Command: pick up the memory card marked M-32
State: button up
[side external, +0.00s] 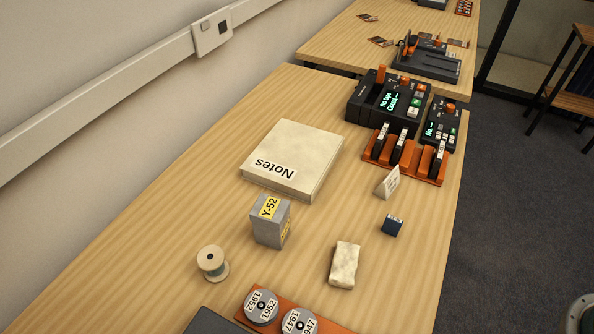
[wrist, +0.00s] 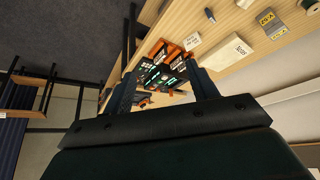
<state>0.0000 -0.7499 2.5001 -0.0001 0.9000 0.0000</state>
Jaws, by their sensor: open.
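No marking M-32 can be read in either view, so I cannot tell which thing is that card. An orange rack (side external: 419,173) near the table's right edge holds several upright dark cartridges (side external: 400,146) with small white labels, too small to read. A small dark blue block (side external: 392,225) with a light top edge lies alone on the table, nearer the camera. It also shows in the wrist view (wrist: 210,16). My gripper (wrist: 160,68) shows only in the wrist view. Its two fingers are apart and empty, and the rack area shows beyond them.
Dark devices with lit displays (side external: 391,103) stand behind the rack, and a white tent card (side external: 388,182) in front. A Notes box (side external: 291,157), grey Y-52 box (side external: 270,222), cream block (side external: 344,264), spool (side external: 212,262) and reels (side external: 262,307) stand around.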

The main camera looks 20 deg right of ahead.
jog(key=w+a+f+m+g+y, duration=0.1)
jog(key=w+a+f+m+g, duration=0.15)
jog(key=w, duration=0.45)
jog(key=w+a+f+m+g+y, duration=0.1)
jog(key=w+a+m+g, duration=0.1)
jog(key=w+a, duration=0.35)
jog(key=w+a+f+m+g, duration=0.2)
jog(key=w+f, duration=0.2)
jog(key=f, duration=0.3)
jog(key=w+a+f+m+g+y, duration=0.1)
jog(key=w+a+f+m+g, duration=0.1)
jog(key=w+f, duration=0.3)
jog(key=shift+w+a+f+m+y, duration=0.2)
jog(key=shift+a+f+m+y, duration=0.1)
jog(key=shift+a+f+m, duration=0.5)
jog(key=shift+a+f, duration=0.1)
send_over(392, 226)
jog(key=w+d, duration=0.2)
jog(key=shift+f, duration=3.95)
jog(key=shift+s+a, duration=0.1)
